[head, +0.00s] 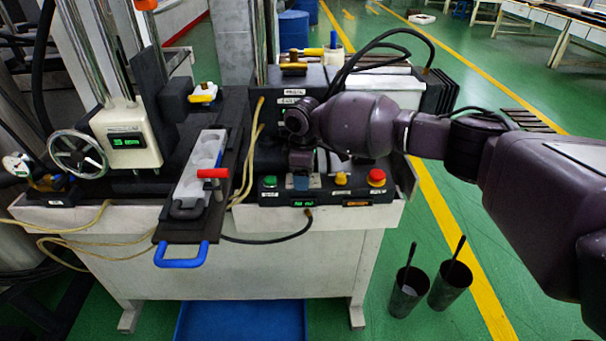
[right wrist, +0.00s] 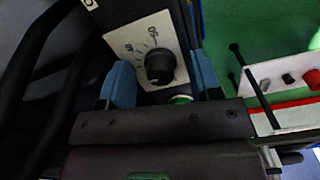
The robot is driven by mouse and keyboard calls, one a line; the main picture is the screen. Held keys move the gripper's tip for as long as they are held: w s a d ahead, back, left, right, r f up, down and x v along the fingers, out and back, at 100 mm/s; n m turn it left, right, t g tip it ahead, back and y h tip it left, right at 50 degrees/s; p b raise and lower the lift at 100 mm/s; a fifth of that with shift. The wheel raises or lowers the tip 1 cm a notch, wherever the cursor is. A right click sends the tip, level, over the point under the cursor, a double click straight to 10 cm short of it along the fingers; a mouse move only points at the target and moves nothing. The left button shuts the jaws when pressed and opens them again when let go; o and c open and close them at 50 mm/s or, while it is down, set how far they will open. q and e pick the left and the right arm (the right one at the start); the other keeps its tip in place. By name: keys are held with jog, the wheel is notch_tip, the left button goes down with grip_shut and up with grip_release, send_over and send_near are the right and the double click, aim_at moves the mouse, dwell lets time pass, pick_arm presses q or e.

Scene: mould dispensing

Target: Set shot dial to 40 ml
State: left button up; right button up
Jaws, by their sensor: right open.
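The shot dial (right wrist: 160,66) is a black round knob on a white plate (right wrist: 128,40) with printed marks, seen in the right wrist view. My right gripper (right wrist: 161,80) is open, with one blue finger on either side of the knob. I cannot tell whether the fingers touch it. In the head view my right gripper (head: 301,182) is over the front control panel (head: 325,197) and hides most of the dial. The dial's exact setting is too small to read. A small green display (head: 303,203) is lit below the gripper. My left gripper is not in view.
A green button (head: 269,181), a yellow knob (head: 340,178) and a red button (head: 377,177) stand close around my right gripper. A mould (head: 201,165) with a blue handle (head: 182,256) lies to the left. Two dark cups (head: 408,292) stand on the floor.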

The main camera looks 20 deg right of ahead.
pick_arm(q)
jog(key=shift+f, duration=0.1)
pick_arm(e)
jog(key=c, duration=0.9)
jog(key=shift+r+m+p, duration=0.15)
jog(key=shift+m+p, duration=0.25)
jog(key=shift+p, duration=0.05)
jog(key=shift+c, duration=0.2)
jog(key=shift+r+m+p, duration=0.1)
jog(key=shift+m+p, duration=0.85)
jog(key=shift+m, duration=0.05)
jog(key=shift+m+p, duration=0.8)
jog(key=shift+m, duration=0.1)
jog(key=m+p, duration=0.3)
jog(key=shift+a, duration=0.1)
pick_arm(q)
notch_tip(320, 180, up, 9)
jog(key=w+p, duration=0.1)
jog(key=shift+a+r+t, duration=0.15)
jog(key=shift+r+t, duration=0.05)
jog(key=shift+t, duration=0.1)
pick_arm(e)
jog(key=shift+f+m, duration=0.25)
jog(key=shift+m, duration=0.75)
